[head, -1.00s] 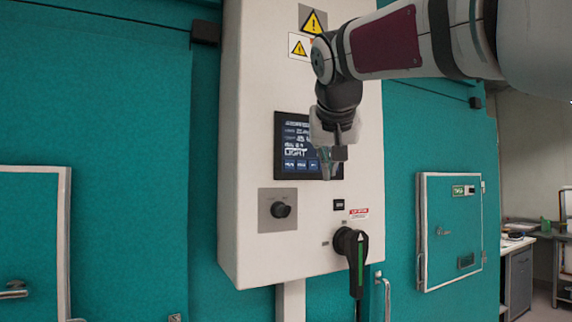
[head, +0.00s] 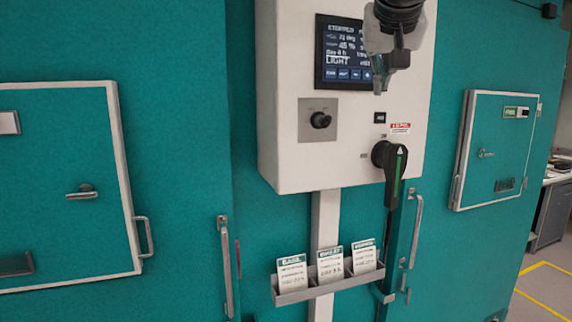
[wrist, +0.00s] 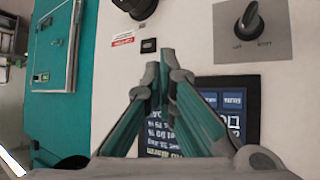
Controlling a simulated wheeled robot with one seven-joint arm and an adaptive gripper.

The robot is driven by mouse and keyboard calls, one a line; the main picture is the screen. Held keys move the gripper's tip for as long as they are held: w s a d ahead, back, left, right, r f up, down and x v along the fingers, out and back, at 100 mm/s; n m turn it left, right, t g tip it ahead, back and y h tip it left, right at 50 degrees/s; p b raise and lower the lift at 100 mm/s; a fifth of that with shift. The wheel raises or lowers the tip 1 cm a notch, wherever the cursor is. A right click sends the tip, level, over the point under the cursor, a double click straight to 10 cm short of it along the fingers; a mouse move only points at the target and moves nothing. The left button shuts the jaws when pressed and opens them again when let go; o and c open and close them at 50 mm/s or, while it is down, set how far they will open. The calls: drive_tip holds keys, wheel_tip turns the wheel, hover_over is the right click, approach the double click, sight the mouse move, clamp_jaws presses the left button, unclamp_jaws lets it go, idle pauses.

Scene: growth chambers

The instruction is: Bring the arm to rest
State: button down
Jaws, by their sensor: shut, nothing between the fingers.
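My gripper (head: 380,78) hangs fingers-down in front of the right edge of the control panel's screen (head: 341,50) in the head view. In the wrist view my gripper (wrist: 158,80) has its two fingertips together, with nothing between them. Its fingers cover part of the screen (wrist: 235,88) there. I cannot tell exactly how far the fingertips are from the panel face. Most of my arm is outside the head view, above its top edge.
The white control box (head: 285,150) carries a black knob (head: 320,120) and a black rotary handle (head: 390,165). Below it, a grey rack (head: 325,288) holds three cards. Teal chamber doors with handles (head: 225,265) stand on both sides. Yellow floor lines (head: 540,270) show at right.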

drive_tip(key=s+f+n+g+y, duration=0.2)
drive_tip(key=s+f+g, duration=0.2)
drive_tip(key=s+f, duration=2.4)
wheel_tip(320, 180, down, 2)
drive_tip(key=shift+s+f+g, duration=0.15)
drive_tip(key=shift+s+g, duration=0.05)
drive_tip(key=shift+g, duration=0.2)
drive_tip(key=shift+d, duration=0.1)
idle(1.3)
